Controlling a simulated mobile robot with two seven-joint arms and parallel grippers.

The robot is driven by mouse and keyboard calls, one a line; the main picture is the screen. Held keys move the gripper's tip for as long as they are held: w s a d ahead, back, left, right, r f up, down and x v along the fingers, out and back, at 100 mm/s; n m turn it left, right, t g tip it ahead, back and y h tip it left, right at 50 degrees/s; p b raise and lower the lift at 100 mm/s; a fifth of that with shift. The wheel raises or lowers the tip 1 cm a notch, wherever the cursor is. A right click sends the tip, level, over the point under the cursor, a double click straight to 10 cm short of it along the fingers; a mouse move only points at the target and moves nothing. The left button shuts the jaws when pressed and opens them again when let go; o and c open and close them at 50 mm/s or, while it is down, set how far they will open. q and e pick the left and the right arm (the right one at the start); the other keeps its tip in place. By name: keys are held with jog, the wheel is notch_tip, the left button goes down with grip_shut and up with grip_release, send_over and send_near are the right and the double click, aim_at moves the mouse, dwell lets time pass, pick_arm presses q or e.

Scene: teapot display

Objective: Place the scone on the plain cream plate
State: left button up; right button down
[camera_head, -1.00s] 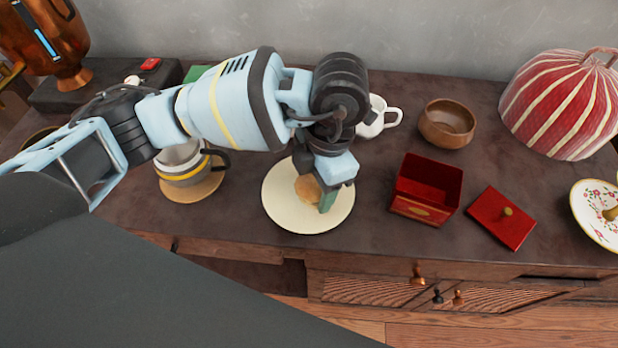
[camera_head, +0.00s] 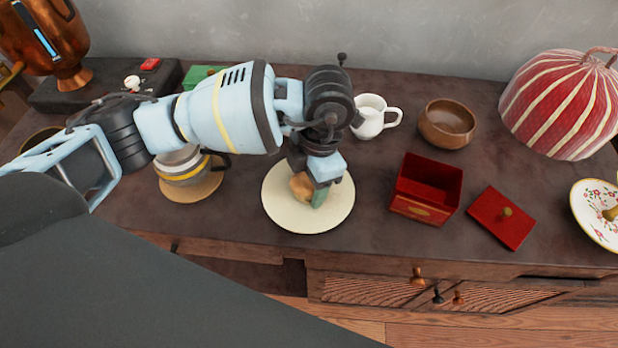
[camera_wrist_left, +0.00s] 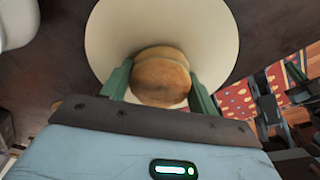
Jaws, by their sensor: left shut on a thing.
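The scone (camera_head: 301,186) is round and golden brown. It is over the middle of the plain cream plate (camera_head: 285,212), and I cannot tell whether it touches the plate. My left gripper (camera_head: 318,193) is shut on the scone. In the left wrist view the scone (camera_wrist_left: 160,77) sits between the two green fingertips (camera_wrist_left: 160,88), with the plate (camera_wrist_left: 213,40) behind it. Part of the scone and the plate's far side are hidden by my gripper in the head view. My right gripper is not in view.
A grey and yellow cup (camera_head: 183,169) on a round board stands left of the plate. A white jug (camera_head: 372,117) is behind it. An open red box (camera_head: 425,190), its lid (camera_head: 502,218) and a wooden bowl (camera_head: 446,124) are to the right. The cabinet's front edge is near the plate.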

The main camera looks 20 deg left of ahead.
pick_arm(q)
jog(key=shift+f, duration=0.2)
jog(key=o, duration=1)
jog(key=shift+r, duration=0.1)
jog(key=r, duration=0.4)
jog(key=w+r, duration=0.1)
jog(key=r, duration=0.3)
jog(key=d+r, duration=0.1)
jog(key=r, duration=0.3)
jog(key=shift+w+d+p, duration=0.1)
jog(key=shift+w+p, duration=0.1)
jog(key=shift+p, duration=0.15)
